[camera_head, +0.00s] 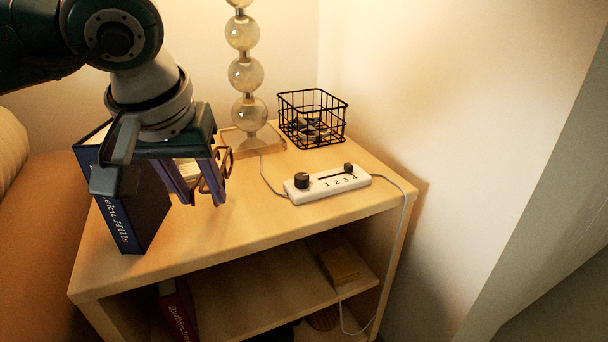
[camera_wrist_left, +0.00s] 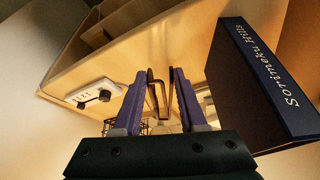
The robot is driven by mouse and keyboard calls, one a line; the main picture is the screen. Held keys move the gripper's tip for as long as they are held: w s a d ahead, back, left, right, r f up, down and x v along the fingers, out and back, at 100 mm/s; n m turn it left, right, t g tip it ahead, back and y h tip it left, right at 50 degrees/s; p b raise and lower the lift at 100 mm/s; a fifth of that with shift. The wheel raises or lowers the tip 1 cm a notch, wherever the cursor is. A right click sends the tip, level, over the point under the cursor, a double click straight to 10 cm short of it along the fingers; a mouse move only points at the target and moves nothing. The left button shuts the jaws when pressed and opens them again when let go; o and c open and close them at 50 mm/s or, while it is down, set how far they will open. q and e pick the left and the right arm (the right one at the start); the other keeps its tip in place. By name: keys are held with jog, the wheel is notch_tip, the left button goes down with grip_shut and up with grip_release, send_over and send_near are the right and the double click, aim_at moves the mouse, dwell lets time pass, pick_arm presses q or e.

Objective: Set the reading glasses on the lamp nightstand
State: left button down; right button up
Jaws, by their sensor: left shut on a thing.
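The reading glasses (camera_head: 216,172), with a thin brown frame, are held between the purple fingers of my left gripper (camera_head: 203,194). They also show between the fingers in the left wrist view (camera_wrist_left: 154,92). My left gripper is shut on them, pointing down over the left part of the lamp nightstand (camera_head: 250,215), a light wooden unit. Part of the glasses is hidden by the fingers. I cannot tell whether they touch the top. The lamp (camera_head: 245,75), a stack of glass balls on a square base, stands at the back. My right gripper is not in view.
A dark blue book (camera_head: 138,210) stands upright just left of my gripper. A black wire basket (camera_head: 313,118) stands at the back right. A white numbered power strip (camera_head: 327,183) with cords lies right of centre. The front middle of the top is clear.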

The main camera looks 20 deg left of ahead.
pick_arm(q)
notch_tip(320, 180, down, 5)
jog(key=shift+r+b, duration=0.15)
jog(key=shift+b, duration=0.7)
jog(key=shift+r, duration=0.1)
jog(key=shift+f, duration=0.25)
jog(key=shift+c, duration=2.3)
grip_release()
jog(key=shift+r, duration=0.1)
